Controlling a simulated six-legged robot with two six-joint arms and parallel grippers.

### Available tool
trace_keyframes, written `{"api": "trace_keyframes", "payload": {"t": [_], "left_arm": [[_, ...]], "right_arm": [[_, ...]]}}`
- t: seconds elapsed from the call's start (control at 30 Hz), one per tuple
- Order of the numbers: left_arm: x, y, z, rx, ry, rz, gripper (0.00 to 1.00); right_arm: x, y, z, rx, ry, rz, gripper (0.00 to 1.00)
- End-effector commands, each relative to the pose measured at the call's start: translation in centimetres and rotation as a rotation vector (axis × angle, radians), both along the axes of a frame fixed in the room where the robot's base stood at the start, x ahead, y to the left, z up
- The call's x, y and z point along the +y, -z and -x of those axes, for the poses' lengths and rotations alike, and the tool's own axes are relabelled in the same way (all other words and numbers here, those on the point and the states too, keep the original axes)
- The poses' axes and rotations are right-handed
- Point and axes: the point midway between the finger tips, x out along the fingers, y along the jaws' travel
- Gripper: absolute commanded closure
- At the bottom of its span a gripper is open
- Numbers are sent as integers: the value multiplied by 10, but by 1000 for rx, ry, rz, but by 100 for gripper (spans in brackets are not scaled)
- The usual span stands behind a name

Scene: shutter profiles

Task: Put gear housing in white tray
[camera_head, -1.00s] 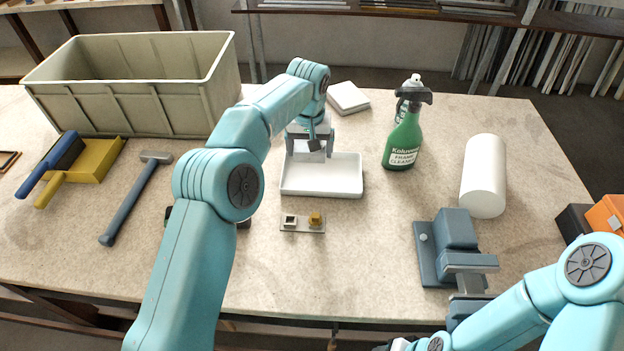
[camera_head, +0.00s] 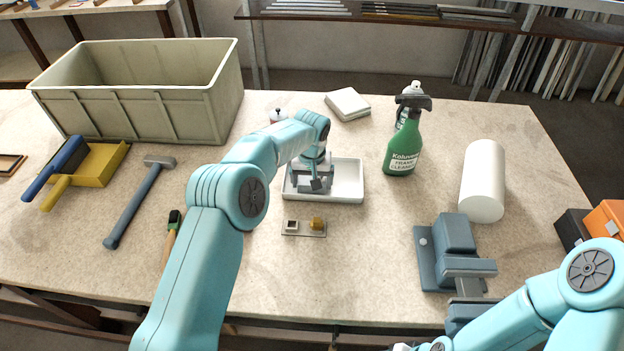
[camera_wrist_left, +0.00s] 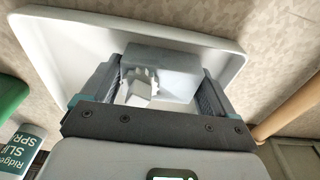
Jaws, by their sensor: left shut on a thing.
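The white tray (camera_head: 350,166) lies on the table in the middle of the head view; its rim also shows in the wrist view (camera_wrist_left: 75,25). My left gripper (camera_head: 315,184) is over the left part of the tray. In the wrist view, my left gripper (camera_wrist_left: 160,88) is shut on the gear housing (camera_wrist_left: 172,62), a light grey block with a toothed gear on its side. The housing is within the tray's outline; whether it touches the tray floor I cannot tell. My right arm enters at the lower right, its gripper outside the picture.
A small plate with two fittings (camera_head: 304,228) lies in front of the tray. A grey vise (camera_head: 452,255) is at the front right. A large bin (camera_head: 150,112) is at the back left.

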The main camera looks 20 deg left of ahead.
Motion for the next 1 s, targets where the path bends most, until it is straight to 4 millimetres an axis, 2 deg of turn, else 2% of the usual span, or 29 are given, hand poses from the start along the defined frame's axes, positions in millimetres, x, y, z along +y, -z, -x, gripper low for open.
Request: {"api": "trace_keyframes", "payload": {"t": [0.03, 0.07, 0.1, 0.33, 0.4, 0.47, 0.8, 1.0], "left_arm": [[0, 2, 0, -2, 0, 1, 60], [0, 3, 0, 0, 0, 0, 9], [0, 2, 0, 0, 0, 0, 0], [0, 1, 0, 1, 0, 0, 0], [0, -5, 0, 0, 0, 0, 0], [0, -9, 0, -1, 0, 0, 0], [-2, -85, 9, -4, 1, 0, 0], [-3, -114, 13, -1, 0, 0, 0]], "right_arm": [[0, 3, 0, 0, 0, 0, 45], [0, 3, 0, 0, 0, 0, 45], [0, 2, 0, 0, 0, 0, 45], [0, 1, 0, 0, 0, 0, 45], [0, -4, 0, 0, 0, 0, 45], [0, 1, 0, 0, 0, 0, 45], [0, 12, 0, 0, 0, 0, 45], [0, 12, 0, 0, 0, 0, 45]]}}
